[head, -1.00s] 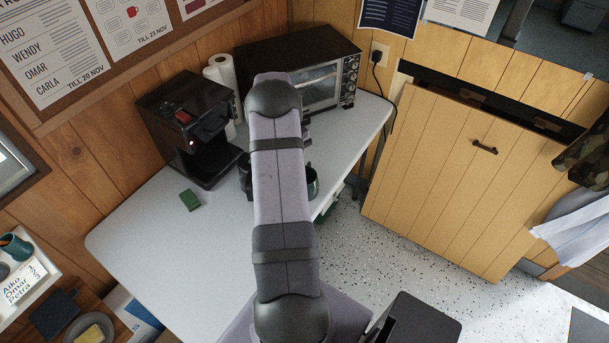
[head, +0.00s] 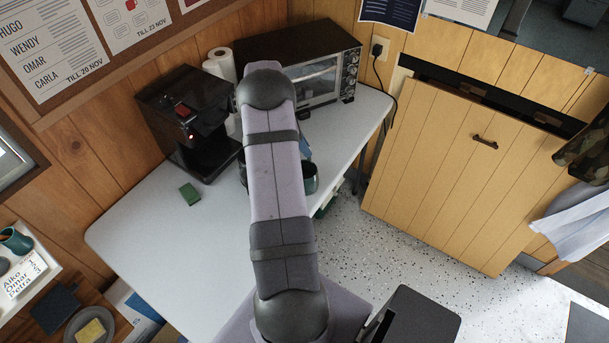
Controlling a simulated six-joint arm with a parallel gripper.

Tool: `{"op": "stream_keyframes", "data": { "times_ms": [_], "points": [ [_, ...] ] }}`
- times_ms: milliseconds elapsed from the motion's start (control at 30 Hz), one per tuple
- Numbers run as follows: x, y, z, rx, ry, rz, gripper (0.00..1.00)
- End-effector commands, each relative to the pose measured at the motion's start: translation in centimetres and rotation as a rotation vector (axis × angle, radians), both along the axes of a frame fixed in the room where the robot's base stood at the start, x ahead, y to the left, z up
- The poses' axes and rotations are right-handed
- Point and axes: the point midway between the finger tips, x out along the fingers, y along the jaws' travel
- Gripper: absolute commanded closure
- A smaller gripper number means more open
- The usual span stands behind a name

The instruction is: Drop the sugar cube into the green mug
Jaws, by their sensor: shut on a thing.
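A dark green mug (head: 311,178) stands on the white table, with only its right side showing past my arm. Another dark teal rounded edge (head: 243,172) shows left of the arm; I cannot tell what it belongs to. My arm reaches over the table and hides my gripper, so its fingers and anything between them are out of sight. A small blue patch (head: 305,147) shows just right of the arm above the mug; I cannot tell what it is. I see no sugar cube.
A black coffee machine (head: 190,125) and a paper towel roll (head: 222,68) stand at the back left, beside a toaster oven (head: 310,75). A green sponge-like block (head: 190,194) lies on the table (head: 150,240). The table's left and front areas are clear.

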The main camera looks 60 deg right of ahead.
Motion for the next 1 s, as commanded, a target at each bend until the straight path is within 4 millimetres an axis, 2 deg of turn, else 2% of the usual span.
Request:
{"op": "stream_keyframes", "data": {
  "times_ms": [267,700,1000],
  "points": [
    [0.0,0.0,-1.6,0.001,0.000,-0.003,0.92],
    [0.0,0.0,-5.6,0.001,0.000,-0.004,0.92],
    [0.0,0.0,-6.0,0.001,-0.001,-0.003,0.92]
  ]
}}
